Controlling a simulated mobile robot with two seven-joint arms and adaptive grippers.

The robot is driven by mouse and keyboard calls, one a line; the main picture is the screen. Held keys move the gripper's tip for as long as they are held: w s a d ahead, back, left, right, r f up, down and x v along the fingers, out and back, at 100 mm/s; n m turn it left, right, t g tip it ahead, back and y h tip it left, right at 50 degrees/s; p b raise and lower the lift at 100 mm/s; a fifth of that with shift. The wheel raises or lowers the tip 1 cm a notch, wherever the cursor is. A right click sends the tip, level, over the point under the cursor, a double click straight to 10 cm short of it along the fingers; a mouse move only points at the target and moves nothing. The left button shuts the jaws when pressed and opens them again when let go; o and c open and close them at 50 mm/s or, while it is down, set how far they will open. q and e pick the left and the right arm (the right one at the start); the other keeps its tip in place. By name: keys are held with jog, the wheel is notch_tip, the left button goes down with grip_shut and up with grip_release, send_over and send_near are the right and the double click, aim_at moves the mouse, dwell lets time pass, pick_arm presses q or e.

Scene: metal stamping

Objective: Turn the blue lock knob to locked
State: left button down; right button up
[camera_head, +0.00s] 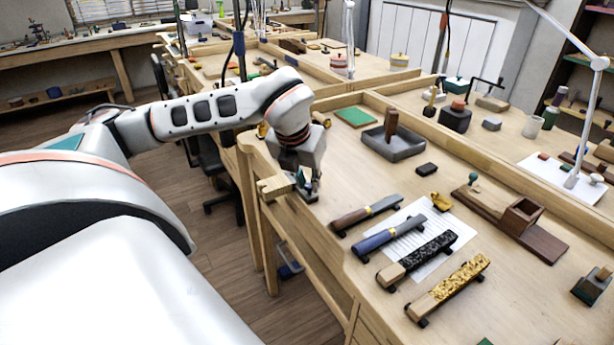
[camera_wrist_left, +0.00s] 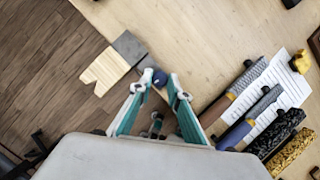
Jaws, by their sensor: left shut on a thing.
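The blue lock knob (camera_wrist_left: 160,79) shows small between my left fingertips in the left wrist view, beside a dark grey plate (camera_wrist_left: 130,47) and a pale notched wooden block (camera_wrist_left: 104,71). My left gripper (camera_wrist_left: 157,87) is shut on the knob, with one teal finger on each side of it. In the head view my left gripper (camera_head: 307,188) points down at the bench's front edge, beside the wooden block (camera_head: 273,188). The knob is hidden there by the gripper. I cannot tell which way the knob is turned. My right gripper is not in view.
Several handled tools, among them a blue one (camera_head: 388,237), lie around a white sheet (camera_head: 444,250) to the right. A grey tray (camera_head: 408,148) and a green mat (camera_head: 355,117) are further back. Floor (camera_head: 219,250) lies left of the bench edge.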

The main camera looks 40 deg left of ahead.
pick_arm(q)
jog(key=shift+d+n+g+y+p, duration=0.1)
jog(key=shift+n+g+y+p, duration=0.25)
jog(key=shift+n, duration=0.55)
jog(key=shift+f, duration=0.1)
jog(key=c, duration=1.9)
grip_release()
jog(key=v, duration=1.2)
jog(key=shift+s, duration=0.1)
